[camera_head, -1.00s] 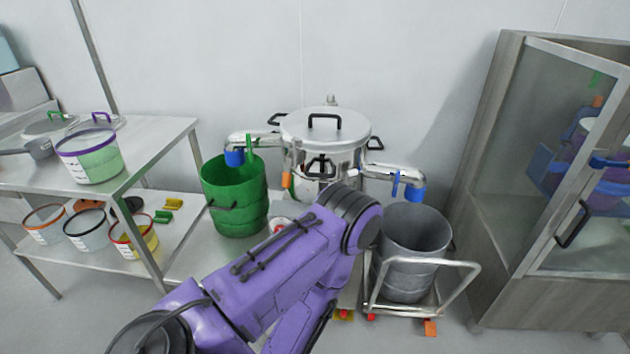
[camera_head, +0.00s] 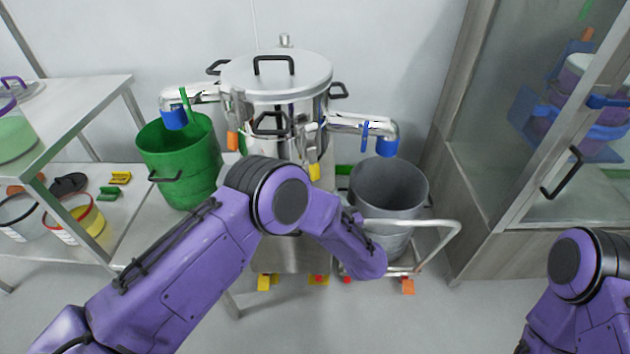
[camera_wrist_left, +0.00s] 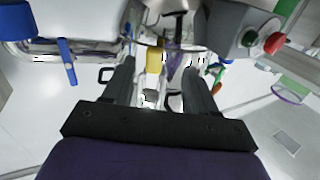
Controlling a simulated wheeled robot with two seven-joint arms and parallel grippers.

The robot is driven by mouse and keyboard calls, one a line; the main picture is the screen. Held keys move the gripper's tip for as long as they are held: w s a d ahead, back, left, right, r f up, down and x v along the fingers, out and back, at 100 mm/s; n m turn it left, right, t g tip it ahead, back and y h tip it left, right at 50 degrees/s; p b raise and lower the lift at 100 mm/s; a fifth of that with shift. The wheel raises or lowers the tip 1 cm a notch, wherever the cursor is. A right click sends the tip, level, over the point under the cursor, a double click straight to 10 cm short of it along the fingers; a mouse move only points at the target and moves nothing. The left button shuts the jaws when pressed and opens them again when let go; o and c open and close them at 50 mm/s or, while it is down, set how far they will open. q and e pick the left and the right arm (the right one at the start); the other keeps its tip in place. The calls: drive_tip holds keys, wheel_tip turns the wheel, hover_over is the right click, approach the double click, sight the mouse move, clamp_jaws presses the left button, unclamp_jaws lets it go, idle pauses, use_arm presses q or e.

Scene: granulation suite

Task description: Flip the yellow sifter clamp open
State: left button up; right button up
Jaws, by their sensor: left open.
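The yellow sifter clamp (camera_head: 314,171) sits on the front of the round steel sifter (camera_head: 270,85), just above my left arm's elbow in the head view. In the left wrist view the yellow clamp (camera_wrist_left: 154,62) shows between the two black fingers of my left gripper (camera_wrist_left: 159,72), near their tips. The fingers are apart, with gaps on both sides of the clamp, and I see no contact. My left gripper is hidden in the head view. Part of my right arm shows at the lower right; its gripper is out of view.
A green bin (camera_head: 178,165) stands left of the sifter, and a grey drum (camera_head: 390,190) on a cart stands right. A box with green and red buttons (camera_wrist_left: 245,32) is close to the right finger. A glass cabinet (camera_head: 510,120) stands at right.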

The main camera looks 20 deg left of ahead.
sight(316, 173)
use_arm(q)
drive_tip(key=shift+n+g+y, duration=0.7)
drive_tip(key=shift+n+y, duration=0.1)
drive_tip(key=shift+y, duration=0.1)
drive_tip(key=w+a+r, duration=0.1)
drive_tip(key=w+a, duration=0.1)
drive_tip(key=w+a+r, duration=0.1)
drive_tip(key=w+a, duration=0.1)
drive_tip(key=w, duration=0.1)
drive_tip(key=w+a, duration=0.2)
drive_tip(key=shift+w+r, duration=0.4)
